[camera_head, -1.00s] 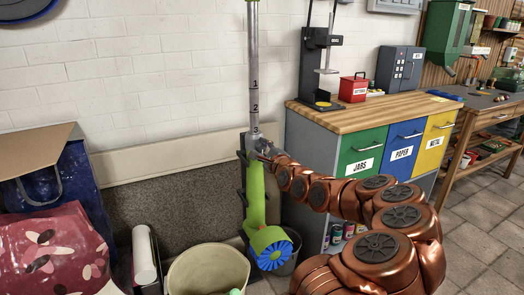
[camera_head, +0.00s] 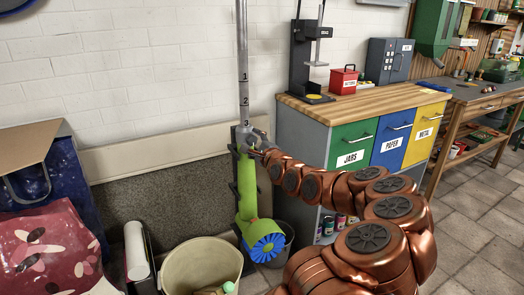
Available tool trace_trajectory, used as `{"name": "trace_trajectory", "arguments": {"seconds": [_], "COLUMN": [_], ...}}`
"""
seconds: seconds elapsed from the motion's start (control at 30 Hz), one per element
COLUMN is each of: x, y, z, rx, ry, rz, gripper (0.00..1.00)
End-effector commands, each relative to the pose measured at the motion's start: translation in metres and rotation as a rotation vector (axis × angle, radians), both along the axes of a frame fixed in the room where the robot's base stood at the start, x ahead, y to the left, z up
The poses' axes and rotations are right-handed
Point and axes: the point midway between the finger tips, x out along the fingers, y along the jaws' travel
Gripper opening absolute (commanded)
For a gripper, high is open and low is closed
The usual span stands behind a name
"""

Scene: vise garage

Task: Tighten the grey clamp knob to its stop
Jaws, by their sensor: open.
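A grey pole marked 1, 2 and 3 (camera_head: 243,80) stands upright by the wall. A green tool body (camera_head: 247,188) with a blue ribbed wheel (camera_head: 266,247) hangs at its lower end. The grey clamp part (camera_head: 243,133) sits where the pole meets the green body. The knob is too small and too covered to make out apart from the clamp. My gripper (camera_head: 255,146), at the end of my copper arm, is open beside the right side of the clamp. Whether its fingers are around the knob or touching it, I cannot tell.
A beige bucket (camera_head: 204,262) stands below left of the tool, a grey bin (camera_head: 284,238) behind it. The wood-topped cabinet (camera_head: 352,105) with green, blue and yellow drawers stands to the right. A white roll (camera_head: 137,250) and a red patterned bag (camera_head: 45,245) are at left.

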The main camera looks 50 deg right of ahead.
Motion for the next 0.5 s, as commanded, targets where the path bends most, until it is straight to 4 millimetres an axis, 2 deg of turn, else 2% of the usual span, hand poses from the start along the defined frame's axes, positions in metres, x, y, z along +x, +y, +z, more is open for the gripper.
{"name": "trace_trajectory", "arguments": {"seconds": [0.5], "x": [-0.043], "y": [0.015], "z": [0.000], "rx": [0.001], "ry": [0.000], "rz": [-0.001], "gripper": [0.64]}}
